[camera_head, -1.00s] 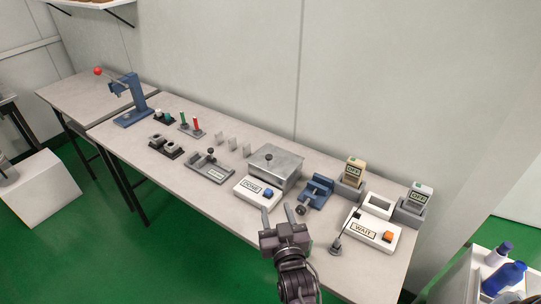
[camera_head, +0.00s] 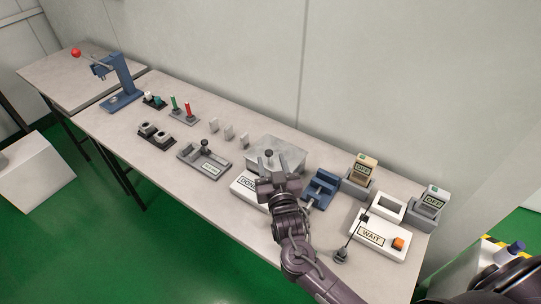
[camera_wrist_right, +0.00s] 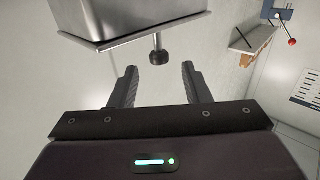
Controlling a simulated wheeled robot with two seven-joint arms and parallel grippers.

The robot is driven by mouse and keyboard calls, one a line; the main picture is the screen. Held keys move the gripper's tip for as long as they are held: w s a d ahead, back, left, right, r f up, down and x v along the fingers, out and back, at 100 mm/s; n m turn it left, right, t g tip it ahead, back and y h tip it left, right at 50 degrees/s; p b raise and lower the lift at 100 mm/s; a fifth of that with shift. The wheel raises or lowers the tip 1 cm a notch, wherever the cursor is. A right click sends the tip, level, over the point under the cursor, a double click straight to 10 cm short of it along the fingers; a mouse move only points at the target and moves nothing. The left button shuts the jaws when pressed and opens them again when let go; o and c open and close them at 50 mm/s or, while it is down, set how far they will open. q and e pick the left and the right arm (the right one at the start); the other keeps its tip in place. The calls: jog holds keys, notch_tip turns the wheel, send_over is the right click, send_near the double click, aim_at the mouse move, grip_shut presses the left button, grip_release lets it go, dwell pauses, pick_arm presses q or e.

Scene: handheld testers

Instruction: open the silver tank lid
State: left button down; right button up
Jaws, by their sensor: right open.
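The silver tank (camera_head: 290,152) stands on the bench with its flat lid down and a dark round knob (camera_head: 268,153) on top. My right gripper (camera_head: 276,163) is over the near side of the tank and hides part of it. In the right wrist view the tank (camera_wrist_right: 125,22) is at the top, with the knob (camera_wrist_right: 158,56) sticking out from the lid. The open fingers (camera_wrist_right: 159,72) point toward the knob, one on either side of its line. The knob appears just beyond the fingertips, with no contact visible. My left gripper is not in view.
Right of the tank are a blue clamp-like fixture (camera_head: 321,187), two OFF testers in stands (camera_head: 362,172) (camera_head: 433,201) and a white WAIT box (camera_head: 375,236). A DONE box (camera_head: 243,187) is partly hidden by my right gripper. A grey tray (camera_head: 205,164) lies left.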

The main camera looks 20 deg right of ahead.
jog(key=shift+w+d, duration=0.1)
jog(key=shift+w, duration=1.05)
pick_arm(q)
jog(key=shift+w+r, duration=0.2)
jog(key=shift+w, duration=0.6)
pick_arm(e)
grip_shut()
